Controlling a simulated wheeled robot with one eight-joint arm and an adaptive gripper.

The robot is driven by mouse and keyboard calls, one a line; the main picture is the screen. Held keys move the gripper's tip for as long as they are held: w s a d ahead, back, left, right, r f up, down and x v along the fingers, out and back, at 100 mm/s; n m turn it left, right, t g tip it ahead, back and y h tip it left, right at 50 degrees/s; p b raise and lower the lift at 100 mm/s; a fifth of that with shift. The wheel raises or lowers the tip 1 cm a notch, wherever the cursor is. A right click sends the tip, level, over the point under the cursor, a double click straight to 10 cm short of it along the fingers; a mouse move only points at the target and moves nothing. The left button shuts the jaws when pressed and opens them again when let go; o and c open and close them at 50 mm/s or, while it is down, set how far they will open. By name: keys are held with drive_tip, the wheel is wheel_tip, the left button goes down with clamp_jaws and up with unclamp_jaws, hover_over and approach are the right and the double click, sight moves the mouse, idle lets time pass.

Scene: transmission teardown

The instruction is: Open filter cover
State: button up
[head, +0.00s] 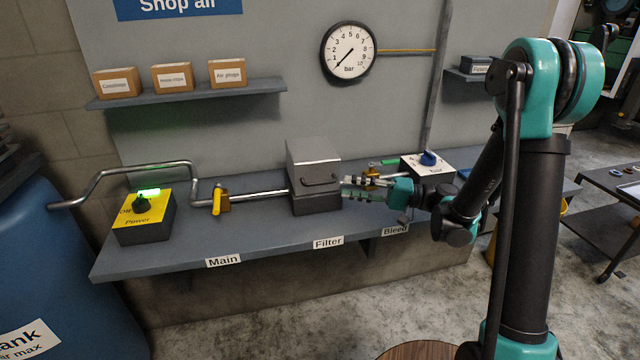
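The grey filter box (314,198) stands on the bench above the "Filter" label. Its grey cover (313,150) appears closed, and a dark bar handle (321,182) shows on the front. My gripper (345,187) is just right of the box, pointing left at its right side. Its fingers look spread, with a gap between them and nothing seen held. I cannot tell whether a fingertip touches the box or the handle's right end.
A yellow valve lever (217,198) sits on the pipe above the "Main" label. A yellow power box (146,217) is at left, and a white box with a blue knob (428,160) stands behind my gripper. A shelf (190,93) with cartons hangs above. The front bench strip is clear.

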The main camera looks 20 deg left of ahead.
sight(320, 183)
drive_tip(key=a, duration=0.3)
drive_tip(key=s+a, duration=0.1)
drive_tip(key=a, duration=0.5)
drive_tip(key=shift+s+r, duration=0.25)
drive_tip(key=shift+r, duration=0.1)
clamp_jaws()
